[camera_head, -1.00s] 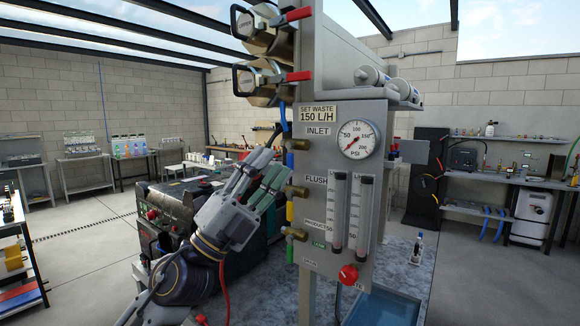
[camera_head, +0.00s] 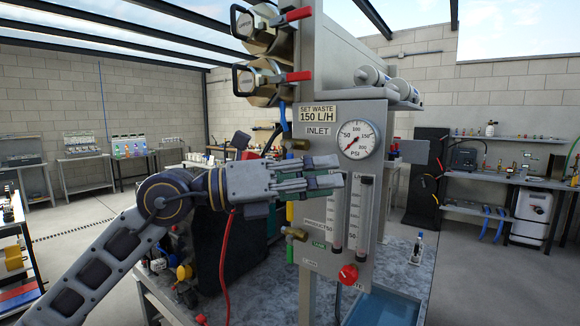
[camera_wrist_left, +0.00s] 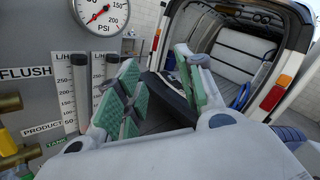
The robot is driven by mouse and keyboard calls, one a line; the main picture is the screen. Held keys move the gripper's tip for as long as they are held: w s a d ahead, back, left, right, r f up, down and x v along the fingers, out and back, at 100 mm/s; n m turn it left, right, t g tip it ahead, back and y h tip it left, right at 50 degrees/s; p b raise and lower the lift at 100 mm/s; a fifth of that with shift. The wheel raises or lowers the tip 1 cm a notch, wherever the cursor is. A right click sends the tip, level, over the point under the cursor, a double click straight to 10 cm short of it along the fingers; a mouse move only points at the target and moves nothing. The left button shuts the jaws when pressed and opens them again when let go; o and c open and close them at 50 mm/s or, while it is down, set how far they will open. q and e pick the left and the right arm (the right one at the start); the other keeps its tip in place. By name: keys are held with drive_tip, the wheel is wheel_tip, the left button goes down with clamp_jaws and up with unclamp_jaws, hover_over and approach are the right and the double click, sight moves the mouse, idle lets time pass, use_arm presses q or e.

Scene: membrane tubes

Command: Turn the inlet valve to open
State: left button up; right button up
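The inlet valve (camera_head: 298,144) is a brass fitting beside the INLET label on the grey panel (camera_head: 318,262) in the head view. A blue handle (camera_head: 283,117) stands upright at its left. My left gripper (camera_head: 338,171) reaches rightward across the panel, just below the inlet valve and apart from it as far as I can tell. It hides the FLUSH label and its valve. In the left wrist view the gripper (camera_wrist_left: 156,60) has its two green-padded fingers spread, with nothing between them. The inlet valve is not identifiable there. My right gripper is out of view.
The pressure gauge (camera_head: 358,140) and flow meters (camera_head: 361,215) are close to my left fingers. A yellow handle (camera_head: 290,212), a green handle (camera_head: 290,250) and a red knob (camera_head: 348,274) are lower down. Red-handled housings (camera_head: 262,83) sit above. Open floor lies at left.

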use_arm(q)
drive_tip(key=w+a+r+n+t+y, duration=0.2)
drive_tip(key=w+a+r+t+y, duration=0.1)
drive_tip(key=w+a+t+y, duration=0.4)
drive_tip(key=w+a+y, duration=0.1)
drive_tip(key=a+y, duration=0.2)
drive_tip(key=a, duration=0.2)
drive_tip(key=shift+r+y, duration=0.25)
drive_tip(key=shift+y, duration=0.05)
drive_tip(key=shift+w+d, duration=0.1)
drive_tip(key=shift+w, duration=0.1)
drive_tip(key=shift+p+x, duration=2.05)
drive_tip(key=shift+x, duration=4.7)
